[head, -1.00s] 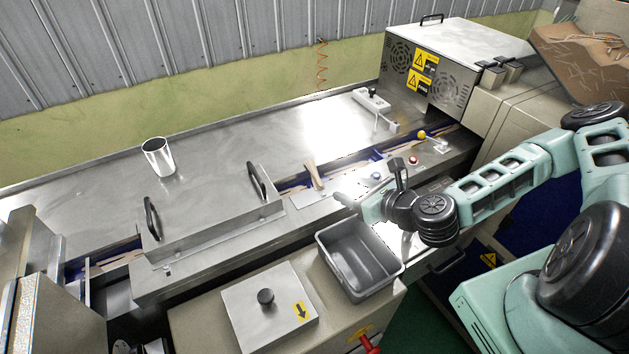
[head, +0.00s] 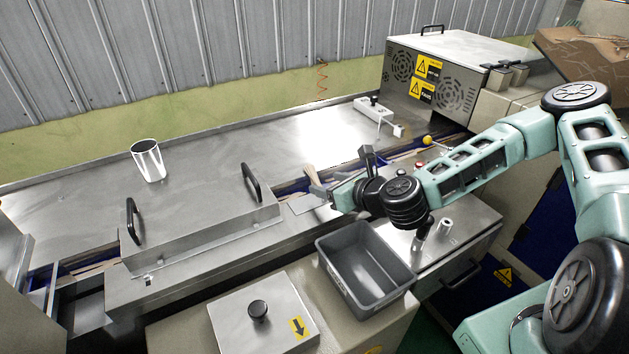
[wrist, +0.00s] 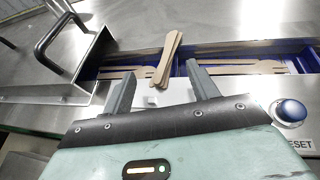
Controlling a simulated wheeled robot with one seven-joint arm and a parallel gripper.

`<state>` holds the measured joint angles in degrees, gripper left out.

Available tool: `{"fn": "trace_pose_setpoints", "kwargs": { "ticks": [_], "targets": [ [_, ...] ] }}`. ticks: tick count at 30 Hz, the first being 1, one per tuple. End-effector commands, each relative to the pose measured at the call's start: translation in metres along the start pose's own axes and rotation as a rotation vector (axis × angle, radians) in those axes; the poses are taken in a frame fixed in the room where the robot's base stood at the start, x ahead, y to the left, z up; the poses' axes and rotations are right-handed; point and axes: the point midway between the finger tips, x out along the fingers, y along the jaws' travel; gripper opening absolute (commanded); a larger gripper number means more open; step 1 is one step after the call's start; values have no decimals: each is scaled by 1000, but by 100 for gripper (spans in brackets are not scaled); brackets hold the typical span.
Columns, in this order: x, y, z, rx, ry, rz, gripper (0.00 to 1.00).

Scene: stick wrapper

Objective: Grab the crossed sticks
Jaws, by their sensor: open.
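The crossed sticks (wrist: 168,58) are pale wooden flat sticks that lie across the blue channel, standing out at an angle over its near edge. In the head view the sticks (head: 310,176) show just left of my gripper (head: 322,191). In the wrist view my gripper (wrist: 163,84) is open and empty. Its two grey fingers point at the sticks, one to each side. The lower end of the sticks lies close to the space between the fingertips. I cannot tell whether a finger touches them.
More sticks lie flat in the blue channel (wrist: 232,49). A metal cover with black handles (head: 251,183) stands left of the sticks. A blue button (wrist: 291,111) is right of my gripper.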

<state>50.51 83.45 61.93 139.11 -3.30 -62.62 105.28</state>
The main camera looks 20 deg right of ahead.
Motion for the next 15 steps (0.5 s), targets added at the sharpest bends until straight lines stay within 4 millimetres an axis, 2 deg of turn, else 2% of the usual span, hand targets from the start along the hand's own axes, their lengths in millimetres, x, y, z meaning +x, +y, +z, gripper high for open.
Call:
{"fn": "trace_pose_setpoints", "kwargs": {
  "ticks": [5, 10, 15],
  "targets": [
    [16, -4, 3, 0, 1, -1, 59],
    [41, -7, 3, 0, 0, 0, 59],
    [52, -8, 1, 0, 0, -1, 59]
  ]
}}
